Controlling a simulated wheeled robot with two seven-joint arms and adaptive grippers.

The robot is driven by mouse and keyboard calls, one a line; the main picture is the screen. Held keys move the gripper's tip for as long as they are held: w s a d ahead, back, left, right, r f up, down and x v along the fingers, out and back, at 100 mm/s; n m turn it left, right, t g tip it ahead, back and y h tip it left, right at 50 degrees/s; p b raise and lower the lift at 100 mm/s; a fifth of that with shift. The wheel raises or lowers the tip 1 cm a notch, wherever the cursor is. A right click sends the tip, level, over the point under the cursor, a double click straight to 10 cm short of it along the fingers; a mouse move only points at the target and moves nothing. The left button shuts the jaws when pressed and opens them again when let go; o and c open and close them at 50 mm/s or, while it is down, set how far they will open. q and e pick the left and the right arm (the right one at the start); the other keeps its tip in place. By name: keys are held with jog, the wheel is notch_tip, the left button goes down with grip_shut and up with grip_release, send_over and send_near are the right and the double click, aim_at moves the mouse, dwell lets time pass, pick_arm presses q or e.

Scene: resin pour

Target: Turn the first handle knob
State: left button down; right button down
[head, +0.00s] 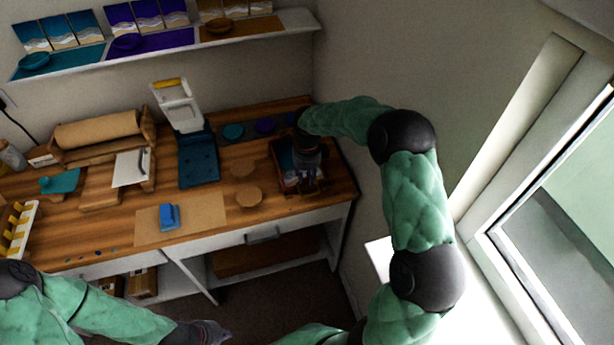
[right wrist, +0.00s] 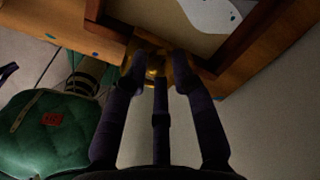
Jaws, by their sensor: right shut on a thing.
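A brass-coloured knob (right wrist: 152,72) shows in the right wrist view, at the edge of a dark wooden frame. The dark fingers of my right gripper (right wrist: 158,68) are closed around it and hide part of it. In the head view, my right gripper (head: 310,183) reaches down over a wood-framed box (head: 284,177) at the right end of the workbench; the knob is too small and covered to make out there. My left gripper (head: 218,332) is at the bottom of the head view, away from the bench, and its fingers are not clear.
The wooden workbench (head: 330,188) has wooden discs (head: 249,196), a blue block (head: 169,215) on a tan mat (head: 205,213), and an open blue-and-white case (head: 199,160). A wall shelf (head: 180,53) hangs above. A wall and window (head: 570,200) stand to the right.

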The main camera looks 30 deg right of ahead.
aim_at(307, 179)
jog(key=c, duration=1)
grip_release()
notch_tip(307, 179, up, 12)
